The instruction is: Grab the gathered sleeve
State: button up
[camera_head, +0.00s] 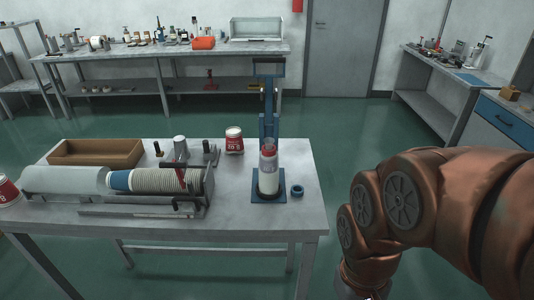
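A sleeve of nested cups (160,181), pale and ribbed with a blue cup at its left end, lies on its side in a grey metal trough (140,210) on the table. A thin red and dark piece stands across its right part. My copper-coloured arm fills the right side of the picture, to the right of the table and well apart from the sleeve. Its far end runs out at the bottom edge, so my gripper does not show.
The table's front right is clear. Cluttered benches stand behind.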

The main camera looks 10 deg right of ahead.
aim_at(269, 169)
jog(key=k, duration=1.15)
jog(key=u, duration=0.8)
jog(key=i, duration=1.35)
jog(key=u, duration=0.15)
